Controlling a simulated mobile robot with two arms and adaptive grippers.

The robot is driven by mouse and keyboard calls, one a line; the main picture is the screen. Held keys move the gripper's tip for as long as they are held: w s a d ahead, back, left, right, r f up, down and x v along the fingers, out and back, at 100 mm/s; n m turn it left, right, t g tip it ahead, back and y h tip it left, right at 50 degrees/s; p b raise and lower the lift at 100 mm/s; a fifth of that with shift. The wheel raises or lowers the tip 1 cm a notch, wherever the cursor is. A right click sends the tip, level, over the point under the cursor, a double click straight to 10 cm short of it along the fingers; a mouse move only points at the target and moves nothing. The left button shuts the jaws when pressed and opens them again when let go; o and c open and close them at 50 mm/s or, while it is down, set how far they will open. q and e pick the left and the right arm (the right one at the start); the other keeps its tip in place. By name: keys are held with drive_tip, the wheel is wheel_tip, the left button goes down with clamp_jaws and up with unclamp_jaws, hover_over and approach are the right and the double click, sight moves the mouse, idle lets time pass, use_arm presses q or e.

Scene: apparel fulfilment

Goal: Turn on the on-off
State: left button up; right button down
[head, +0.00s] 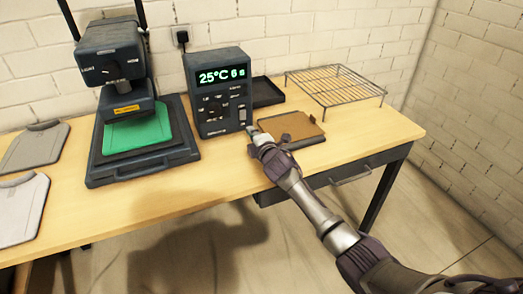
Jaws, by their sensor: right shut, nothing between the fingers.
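The dark control box (219,118) stands on the table and shows "25°C" and a second reading, "0 s", in green on its lit display (221,76). A small pale switch (243,114) sits low on the right of its front; it looks like the on-off, but its label is too small to read. My right gripper (254,131) is shut and empty, just below and right of that switch. I cannot tell whether its tip touches the box. My left gripper is not in view.
A heat press (112,75) with a green piece (133,129) on its bed stands left of the box. Grey shirt-shaped pieces (22,207) lie far left. A brown pad (292,126), a dark tray (267,92) and a wire rack (335,86) lie right. The front middle tabletop (165,205) is clear.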

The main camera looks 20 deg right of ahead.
drive_tip(key=shift+s+d+f, duration=0.3)
drive_tip(key=shift+s+f, duration=0.55)
drive_tip(key=s, duration=0.4)
drive_tip(key=shift+s, duration=0.55)
drive_tip(key=shift+s+f, duration=0.1)
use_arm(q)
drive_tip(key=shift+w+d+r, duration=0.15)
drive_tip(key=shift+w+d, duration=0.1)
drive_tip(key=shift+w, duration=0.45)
use_arm(e)
drive_tip(key=shift+s, duration=0.1)
